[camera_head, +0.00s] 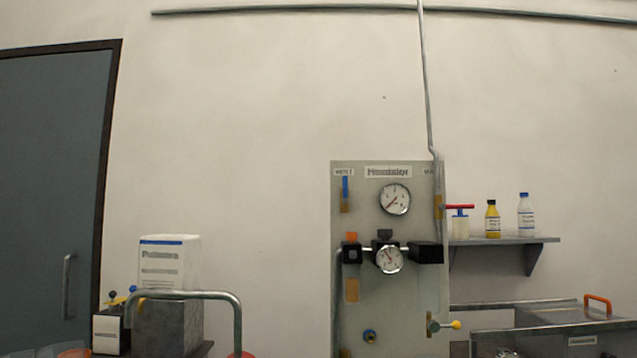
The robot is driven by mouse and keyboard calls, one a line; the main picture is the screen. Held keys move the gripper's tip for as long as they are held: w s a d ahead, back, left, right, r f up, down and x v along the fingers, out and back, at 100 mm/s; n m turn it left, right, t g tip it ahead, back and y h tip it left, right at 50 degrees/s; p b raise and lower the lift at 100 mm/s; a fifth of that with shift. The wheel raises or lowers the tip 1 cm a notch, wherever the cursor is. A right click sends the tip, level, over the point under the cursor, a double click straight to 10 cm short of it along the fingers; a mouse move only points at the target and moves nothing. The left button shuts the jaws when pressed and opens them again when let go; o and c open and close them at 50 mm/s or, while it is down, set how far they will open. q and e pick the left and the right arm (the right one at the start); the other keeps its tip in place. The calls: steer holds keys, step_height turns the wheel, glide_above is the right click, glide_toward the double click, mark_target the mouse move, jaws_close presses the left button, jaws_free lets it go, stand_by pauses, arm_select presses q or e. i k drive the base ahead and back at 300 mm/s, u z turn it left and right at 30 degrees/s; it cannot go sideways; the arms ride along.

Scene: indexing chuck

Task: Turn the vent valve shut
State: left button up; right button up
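A grey panel (400,290) stands against the wall right of centre, with several valves and gauges on it. At its upper left is a valve with a blue lever (345,187) pointing straight up, under a small label (344,172) too blurred to read surely. At its right edge is a valve with a red lever (459,206) lying level and pointing right. A third valve at the lower right has a short lever with a yellow ball end (456,325), about level. I cannot tell which is the vent valve. Neither gripper is in view.
A shelf (515,241) with several bottles stands right of the panel, close to the red lever. A metal cart or basin (560,328) is below. A box (170,262) and a bent metal rail (236,310) are at the left. The wall between is bare.

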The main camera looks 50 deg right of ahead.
mark_target(345, 200)
steer(key=z, duration=0.75)
steer(key=i, duration=0.9)
steer(key=z, duration=1)
